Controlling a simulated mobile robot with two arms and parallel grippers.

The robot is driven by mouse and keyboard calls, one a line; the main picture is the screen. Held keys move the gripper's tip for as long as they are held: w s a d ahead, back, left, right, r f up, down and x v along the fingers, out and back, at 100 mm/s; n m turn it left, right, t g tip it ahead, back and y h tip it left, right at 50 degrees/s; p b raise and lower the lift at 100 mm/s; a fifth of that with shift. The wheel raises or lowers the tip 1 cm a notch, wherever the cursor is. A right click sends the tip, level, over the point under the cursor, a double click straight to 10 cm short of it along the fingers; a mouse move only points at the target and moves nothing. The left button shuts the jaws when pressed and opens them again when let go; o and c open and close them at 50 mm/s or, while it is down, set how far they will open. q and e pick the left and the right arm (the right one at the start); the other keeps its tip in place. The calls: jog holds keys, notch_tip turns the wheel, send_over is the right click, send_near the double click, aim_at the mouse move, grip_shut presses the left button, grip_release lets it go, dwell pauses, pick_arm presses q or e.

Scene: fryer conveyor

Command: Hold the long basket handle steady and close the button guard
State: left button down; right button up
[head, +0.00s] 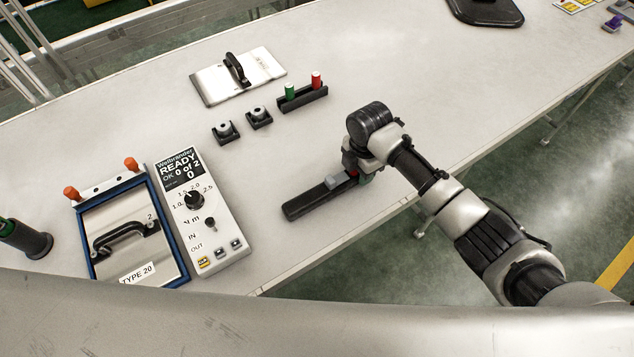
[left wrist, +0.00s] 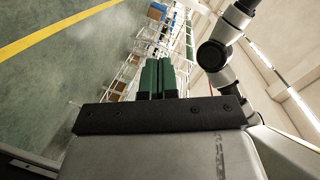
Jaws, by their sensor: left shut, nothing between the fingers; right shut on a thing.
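My right gripper (head: 362,181) is low at the right end of a long dark bar (head: 309,206) on the table, near its front edge. It is shut on a small part there, mostly hidden by the wrist; a bit of red shows beside it. A small grey block (head: 335,182) sits on the bar just left of the gripper. My left gripper (left wrist: 157,78) shows in the left wrist view, its green fingers shut and empty, with floor and racks beyond it. I cannot make out a basket or a button guard in either view.
A blue-framed TYPE 20 plate (head: 137,273) and a white control box (head: 212,228) reading READY lie at left. A white plate with black handle (head: 212,86), two small dark holders and a black rack (head: 304,99) with green and red pegs lie behind.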

pick_arm(q)
jog(key=w+a+r+m, duration=0.1)
jog(key=w, duration=0.4)
jog(key=w+a+r+m, duration=0.1)
jog(key=w+a, duration=0.1)
jog(key=w, duration=0.2)
jog(key=w+a+r+m+g+y, duration=0.1)
jog(key=w+a+r+m, duration=0.1)
jog(key=w, duration=0.3)
jog(key=shift+w+r, duration=0.1)
jog(key=shift+w, duration=0.2)
jog(key=w+a+r+m+g+y, duration=0.1)
jog(key=w+a+r, duration=0.3)
jog(key=w, duration=0.5)
jog(key=shift+a+r+m+g+y, duration=0.3)
jog(key=shift+a+r+g+y, duration=0.05)
jog(key=shift+r+g+y, duration=0.05)
send_near(327, 183)
jog(key=f, duration=0.2)
jog(key=d+f, duration=0.1)
jog(key=shift+w+d, duration=0.1)
jog(key=shift+w, duration=0.3)
jog(key=w+d, duration=0.2)
jog(key=d, duration=0.1)
jog(key=shift+f, duration=0.25)
jog(key=shift+w+d, duration=0.4)
